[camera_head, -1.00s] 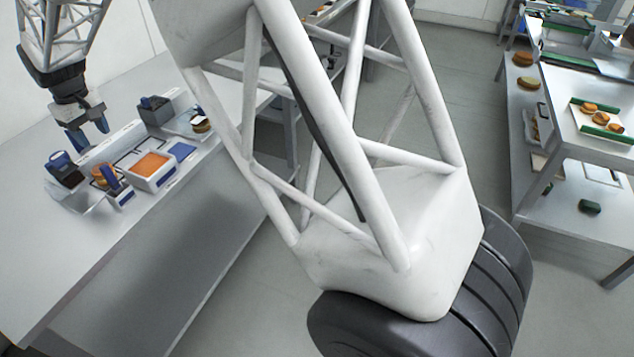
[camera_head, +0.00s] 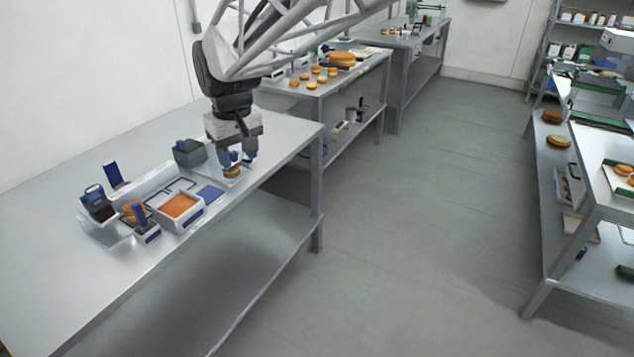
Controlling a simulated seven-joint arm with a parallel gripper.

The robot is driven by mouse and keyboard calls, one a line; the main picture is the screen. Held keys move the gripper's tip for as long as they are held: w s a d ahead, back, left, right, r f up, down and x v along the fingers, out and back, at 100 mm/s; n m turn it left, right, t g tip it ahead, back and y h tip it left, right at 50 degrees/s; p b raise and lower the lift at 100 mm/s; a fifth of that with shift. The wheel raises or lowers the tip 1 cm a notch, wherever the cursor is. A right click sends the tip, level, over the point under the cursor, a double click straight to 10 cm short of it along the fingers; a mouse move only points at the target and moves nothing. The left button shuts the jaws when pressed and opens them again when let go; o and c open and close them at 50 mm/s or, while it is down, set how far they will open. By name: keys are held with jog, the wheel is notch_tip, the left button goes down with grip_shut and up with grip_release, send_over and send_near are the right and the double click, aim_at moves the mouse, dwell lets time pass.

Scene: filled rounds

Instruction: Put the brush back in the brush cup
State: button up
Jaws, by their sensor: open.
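A small white cup (camera_head: 148,238) stands at the front of the workstation on the left table. A blue upright piece (camera_head: 141,214) rises from it; it looks like the brush handle, but its bristles are hidden and I cannot be sure. My gripper (camera_head: 238,160) is open, pointing down at the right end of the workstation. Its blue fingertips are just above or around a filled round (camera_head: 232,172) on a pale plate; I cannot tell whether they touch it.
An orange-filled white tray (camera_head: 180,207), a dark blue-handled container (camera_head: 97,204), a blue upright panel (camera_head: 113,174), a grey box (camera_head: 190,152) and a flat blue pad (camera_head: 210,194) stand close together. The table's front left is bare.

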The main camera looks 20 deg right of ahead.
jog(key=s+d+f+m, duration=0.1)
jog(key=s+d, duration=0.4)
jog(key=s, duration=0.3)
jog(key=s+d+f+m, duration=0.2)
jog(key=s+d, duration=0.4)
jog(key=s, duration=0.3)
jog(key=s+d+f+m+t, duration=0.1)
jog(key=s+d+f, duration=0.1)
jog(key=s+d, duration=0.4)
jog(key=s, duration=0.3)
jog(key=shift+s+m+h, duration=0.2)
jog(key=shift+m+h, duration=0.1)
jog(key=shift+m, duration=0.1)
